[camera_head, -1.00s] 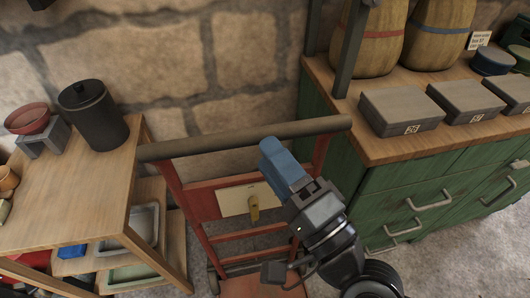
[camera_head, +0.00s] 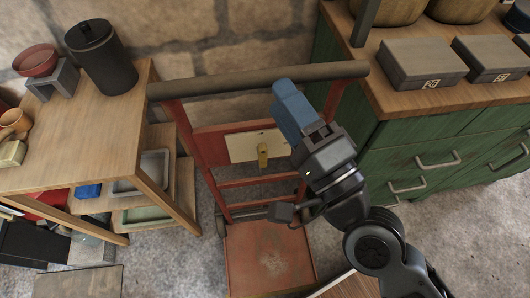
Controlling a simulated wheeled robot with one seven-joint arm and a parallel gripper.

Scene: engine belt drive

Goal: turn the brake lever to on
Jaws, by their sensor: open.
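The brake lever (camera_head: 262,155) is a small yellow handle hanging downward on a cream plate (camera_head: 245,147). The plate is fixed to a crossbar of a red hand cart (camera_head: 222,178). My gripper (camera_head: 284,88), with blue fingers, is up and to the right of the lever in the head view, in front of the cart's dark top handle. It is open and empty, apart from the lever. The gap between its fingers is hard to see from this angle, and it hides part of the handle and right side of the cart.
A wooden table (camera_head: 95,150) with a black pot (camera_head: 101,56) stands left of the cart. A green cabinet (camera_head: 420,155) with grey boxes on top stands close on the right. The cart's red base plate (camera_head: 268,258) is bare.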

